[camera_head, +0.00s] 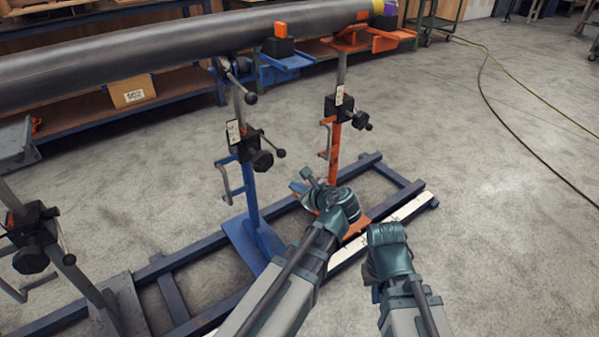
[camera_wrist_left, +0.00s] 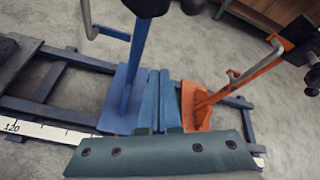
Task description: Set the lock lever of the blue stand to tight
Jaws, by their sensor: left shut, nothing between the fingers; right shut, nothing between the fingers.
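The blue stand (camera_head: 249,190) rises from the rail frame left of my grippers. Its black clamp block (camera_head: 244,147) carries a white label, a round black knob and a lever (camera_head: 279,153) with a black ball end pointing right. The label's writing is too small to read. In the left wrist view the blue stand's post (camera_wrist_left: 136,50) and base show, with the clamp cut off at the top. My left gripper (camera_head: 304,182) is shut and empty, low between the blue and orange stands; its fingers (camera_wrist_left: 166,75) lie together. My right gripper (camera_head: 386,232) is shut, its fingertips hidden.
An orange stand (camera_head: 335,140) stands just right of the blue one, a grey stand (camera_head: 60,262) at lower left. A large dark pipe (camera_head: 180,45) runs above. A white scale strip (camera_head: 408,208) lies along the rail.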

